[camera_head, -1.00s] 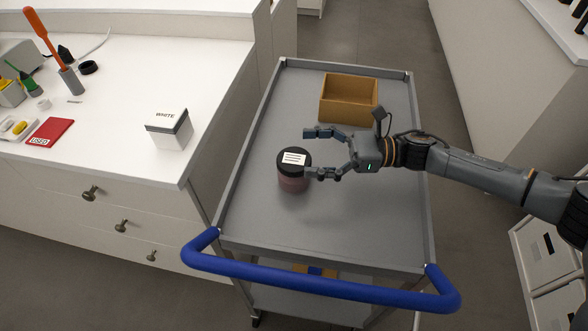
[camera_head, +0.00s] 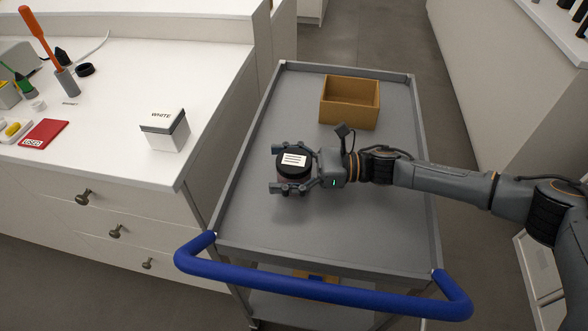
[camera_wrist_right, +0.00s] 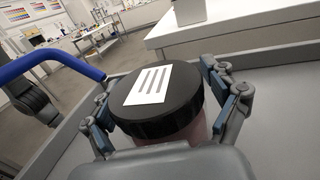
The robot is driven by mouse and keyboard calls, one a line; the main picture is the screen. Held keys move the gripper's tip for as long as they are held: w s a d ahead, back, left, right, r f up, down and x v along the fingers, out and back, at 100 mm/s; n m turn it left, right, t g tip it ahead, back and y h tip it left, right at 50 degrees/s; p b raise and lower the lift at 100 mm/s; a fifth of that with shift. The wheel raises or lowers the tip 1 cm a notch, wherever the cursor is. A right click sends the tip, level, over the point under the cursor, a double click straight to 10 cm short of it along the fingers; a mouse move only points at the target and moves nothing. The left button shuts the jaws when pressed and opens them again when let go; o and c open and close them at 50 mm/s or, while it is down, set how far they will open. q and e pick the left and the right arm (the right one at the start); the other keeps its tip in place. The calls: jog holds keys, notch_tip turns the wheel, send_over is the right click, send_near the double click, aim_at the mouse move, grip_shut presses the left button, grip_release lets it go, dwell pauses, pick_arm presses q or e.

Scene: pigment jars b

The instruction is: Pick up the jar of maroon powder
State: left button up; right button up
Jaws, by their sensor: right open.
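The jar of maroon powder (camera_head: 293,168) stands upright on the grey cart top, with a black lid and a white label with dark lines. My right gripper (camera_head: 276,169) is open, with its fingers on either side of the jar. In the right wrist view the jar (camera_wrist_right: 158,100) sits between the blue-padded fingers of the right gripper (camera_wrist_right: 160,105), and its lid fills the middle. Most of the jar's body is hidden by the lid and the fingers. My left gripper is out of view.
The cart (camera_head: 370,225) has a raised rim and a blue handle (camera_head: 320,288) at the near end. An open orange-brown box (camera_head: 349,118) stands at its far end. A white counter (camera_head: 110,95) to the left holds a box marked WHITE (camera_head: 165,132) and a red card (camera_head: 43,133).

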jog(key=shift+a, duration=0.45)
jog(key=shift+c, duration=0.4)
jog(key=c, duration=1.2)
jog(key=shift+c, duration=0.8)
